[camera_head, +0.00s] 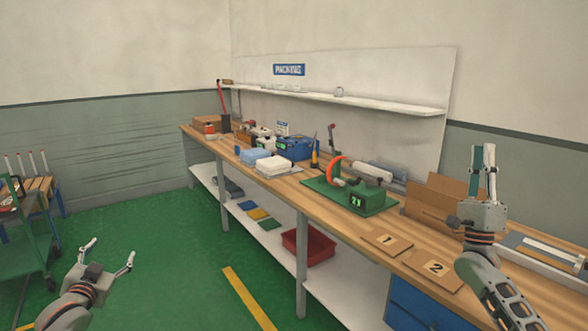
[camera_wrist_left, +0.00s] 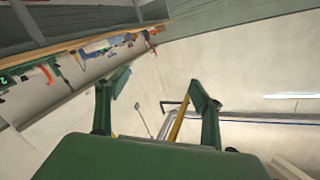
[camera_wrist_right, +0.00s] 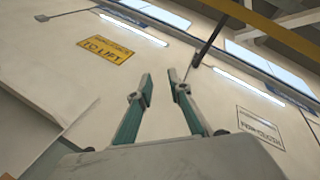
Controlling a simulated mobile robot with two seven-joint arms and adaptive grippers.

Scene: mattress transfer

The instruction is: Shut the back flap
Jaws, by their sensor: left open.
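A brown cardboard piece (camera_head: 428,203) with upright panels, seemingly an open box, stands near the bench's right end. My right arm partly covers it, so I cannot tell which panel is the back flap. My right gripper (camera_head: 483,160) points up in front of it. Its fingers, also in the right wrist view (camera_wrist_right: 160,82), are partly apart, with nothing between them. My left gripper (camera_head: 112,250) is wide open and empty over the green floor, far left of the bench. Its spread fingers also show in the left wrist view (camera_wrist_left: 160,90).
Flat brown panels marked 1 (camera_head: 385,243) and 2 (camera_head: 437,269) lie on the wooden bench (camera_head: 340,220). A red bin (camera_head: 308,248) sits on the lower shelf. Open floor lies left of the bench.

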